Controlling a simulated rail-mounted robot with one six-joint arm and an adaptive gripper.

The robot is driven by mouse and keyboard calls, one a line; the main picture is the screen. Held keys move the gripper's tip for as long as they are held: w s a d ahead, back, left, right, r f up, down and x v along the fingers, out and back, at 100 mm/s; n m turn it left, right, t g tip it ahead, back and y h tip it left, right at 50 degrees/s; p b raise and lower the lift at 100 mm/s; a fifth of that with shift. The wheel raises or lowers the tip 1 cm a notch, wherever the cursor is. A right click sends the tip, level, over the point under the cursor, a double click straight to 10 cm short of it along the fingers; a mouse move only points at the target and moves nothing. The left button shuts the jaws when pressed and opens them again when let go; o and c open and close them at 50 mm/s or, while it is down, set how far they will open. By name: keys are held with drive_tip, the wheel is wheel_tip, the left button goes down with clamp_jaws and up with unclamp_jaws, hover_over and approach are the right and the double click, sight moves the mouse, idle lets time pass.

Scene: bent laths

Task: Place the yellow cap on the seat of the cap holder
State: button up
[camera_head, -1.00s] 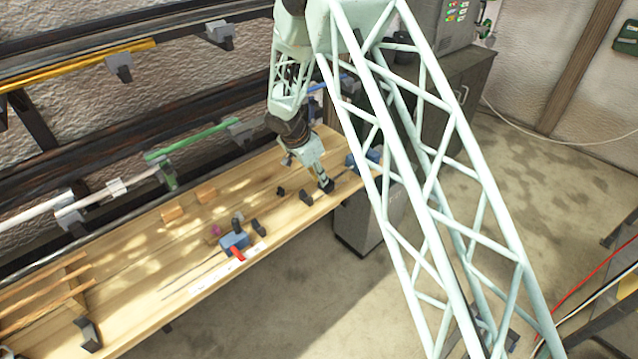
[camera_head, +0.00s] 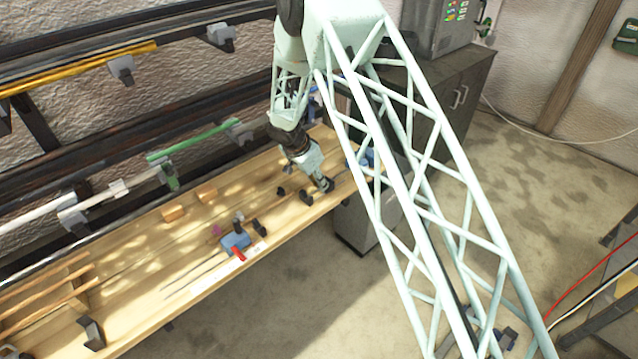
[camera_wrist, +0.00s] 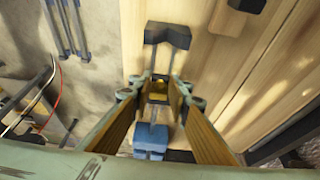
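My gripper (camera_wrist: 158,92) points down over the bench in the wrist view, its two fingers slanting inward from left and right. A small yellow piece, likely the yellow cap (camera_wrist: 158,86), shows in the dark gap between the fingertips. I cannot tell whether the fingers touch it. In the head view my gripper (camera_head: 326,186) is low over the right part of the bench, beside a dark block (camera_head: 306,197); the cap cannot be made out there. A blue fixture (camera_wrist: 150,139) lies just below the fingers in the wrist view; I cannot tell whether it is the cap holder.
The wooden bench (camera_head: 140,262) carries a blue fixture with a red handle (camera_head: 238,253), dark blocks and wooden blocks (camera_head: 173,213). A dark notched block (camera_wrist: 167,36) stands ahead of the fingers. Racks with coloured bars (camera_head: 190,140) run along the wall behind.

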drive_tip(key=shift+f+b, duration=0.3)
drive_tip(key=shift+b, duration=0.35)
drive_tip(key=o, duration=0.6)
drive_tip(key=shift+o, duration=0.2)
drive_tip(key=shift+r+p, duration=0.35)
drive_tip(key=shift+p, duration=0.3)
drive_tip(key=shift+r, duration=0.15)
drive_tip(key=b+v, duration=0.2)
drive_tip(key=v, duration=0.9)
drive_tip(key=shift+a+r, duration=0.15)
drive_tip(key=shift+r, duration=0.1)
drive_tip(key=shift+s, duration=0.1)
idle(0.4)
